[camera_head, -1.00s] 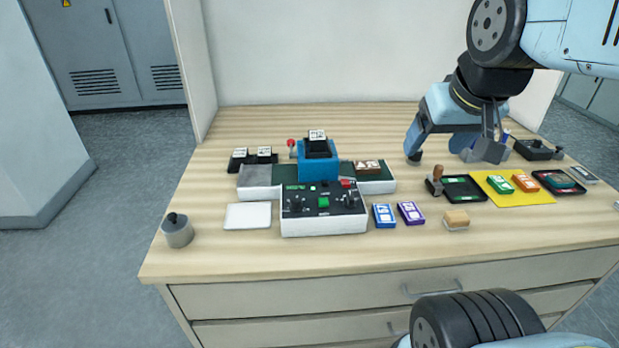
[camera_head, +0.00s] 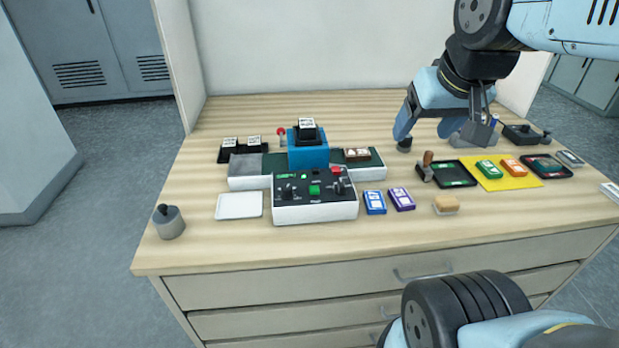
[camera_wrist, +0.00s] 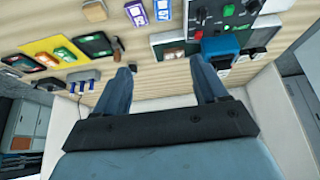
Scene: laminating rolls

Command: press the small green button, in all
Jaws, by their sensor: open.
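The small green button (camera_head: 314,190) is on the top panel of a white and black control box (camera_head: 315,209), near the middle of the table. In the wrist view the box's panel (camera_wrist: 213,16) shows at the top right with the green button (camera_wrist: 229,10) on it. My gripper (camera_head: 448,135) is open and empty above the right back part of the table, to the right of the box and well apart from it. Its two fingers also show in the wrist view (camera_wrist: 163,85).
A blue press block (camera_head: 308,155) stands behind the box. A red button (camera_head: 337,170) and knobs share the panel. Blue and purple packs (camera_head: 401,199) lie right of it, a white tray (camera_head: 239,205) left. A wooden-handled stamp (camera_head: 427,166) stands below my gripper. The front table strip is clear.

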